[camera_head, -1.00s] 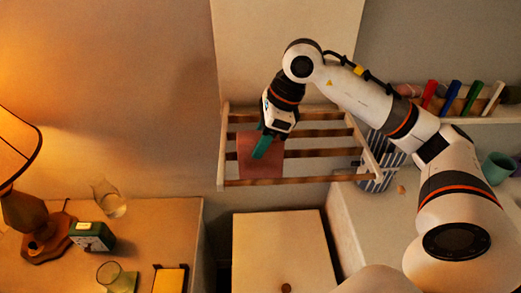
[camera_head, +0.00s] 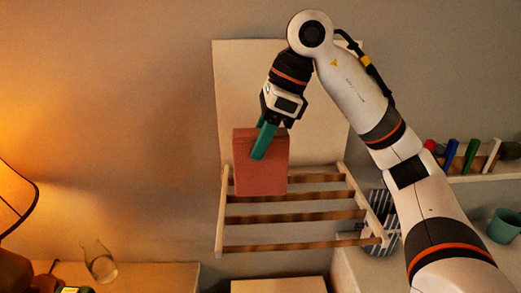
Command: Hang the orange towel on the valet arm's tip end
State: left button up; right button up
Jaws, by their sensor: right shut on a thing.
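A folded orange-red towel (camera_head: 262,174) hangs from the teal fingers of my right gripper (camera_head: 262,141), which is shut on its upper part. The towel is upright and overlaps the left back part of a wooden rack with several bars (camera_head: 295,217) at the wall. Its lower edge appears around the rear bar; I cannot tell whether it touches the rack or hangs in front of it. No separate valet arm stands out from this rack.
A pale panel (camera_head: 240,85) is behind the rack. A striped container (camera_head: 384,215) stands at the rack's right. A lamp (camera_head: 12,205) and a glass carafe (camera_head: 100,263) are at left.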

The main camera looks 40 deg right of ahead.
dwell(0.3)
notch_tip(320, 180, up, 15)
jog(key=p, duration=1.4)
